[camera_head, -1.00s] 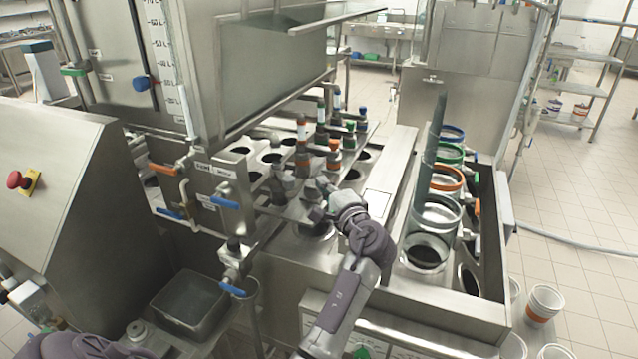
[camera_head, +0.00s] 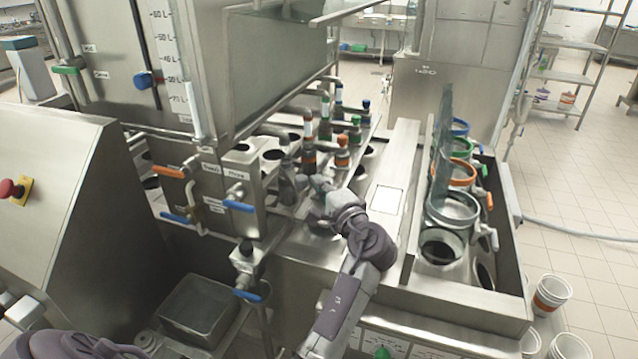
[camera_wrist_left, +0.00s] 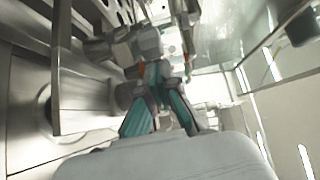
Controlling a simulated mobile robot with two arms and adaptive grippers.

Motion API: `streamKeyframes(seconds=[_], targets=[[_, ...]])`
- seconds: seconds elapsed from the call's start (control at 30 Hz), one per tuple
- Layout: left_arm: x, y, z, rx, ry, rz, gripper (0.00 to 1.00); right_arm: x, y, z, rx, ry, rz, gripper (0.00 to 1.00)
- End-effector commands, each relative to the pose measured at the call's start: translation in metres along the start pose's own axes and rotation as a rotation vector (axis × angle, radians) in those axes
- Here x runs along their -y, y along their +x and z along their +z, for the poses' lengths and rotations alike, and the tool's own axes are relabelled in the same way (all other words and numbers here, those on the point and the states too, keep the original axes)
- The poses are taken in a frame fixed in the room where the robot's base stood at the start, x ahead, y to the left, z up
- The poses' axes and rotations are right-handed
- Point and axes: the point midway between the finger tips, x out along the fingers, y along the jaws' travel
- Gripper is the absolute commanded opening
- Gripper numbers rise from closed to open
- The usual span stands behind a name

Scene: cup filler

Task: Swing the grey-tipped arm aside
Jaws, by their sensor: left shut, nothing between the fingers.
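The grey-tipped arm (camera_head: 287,186) stands on the steel filler deck, nearest me in the row of coloured-tipped arms. My left gripper (camera_head: 307,187) is shut and empty, just right of its grey tip. In the left wrist view, the teal fingers of my left gripper (camera_wrist_left: 160,72) come together in front of grey metal parts. Whether they touch the grey tip is not clear. My right gripper is not in view.
Arms with orange-red (camera_head: 308,158), orange (camera_head: 342,150), green and blue tips stand close behind. Blue-handled valves (camera_head: 238,206) are to the left. A clear panel (camera_head: 441,145) and ringed cup holders (camera_head: 453,208) are to the right. White cups (camera_head: 551,295) stand lower right.

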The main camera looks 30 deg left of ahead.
Motion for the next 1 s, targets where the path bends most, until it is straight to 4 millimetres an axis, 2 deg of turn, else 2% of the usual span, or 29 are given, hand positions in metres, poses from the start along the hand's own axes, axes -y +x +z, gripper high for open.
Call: streamKeyframes(seconds=[0.3,0.4,0.57,1.0], targets=[[0.005,-0.001,0.03,-0.199,0.007,0.001,0.0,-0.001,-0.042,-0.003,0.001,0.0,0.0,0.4],[0.004,-0.002,0.04,-0.245,0.003,0.0,0.0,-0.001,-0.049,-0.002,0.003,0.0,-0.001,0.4],[0.002,-0.001,0.051,-0.251,0.001,-0.002,0.0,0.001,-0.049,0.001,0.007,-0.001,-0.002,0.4],[0.001,0.001,0.05,-0.25,0.0,-0.001,0.0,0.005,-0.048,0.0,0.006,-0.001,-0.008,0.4]])
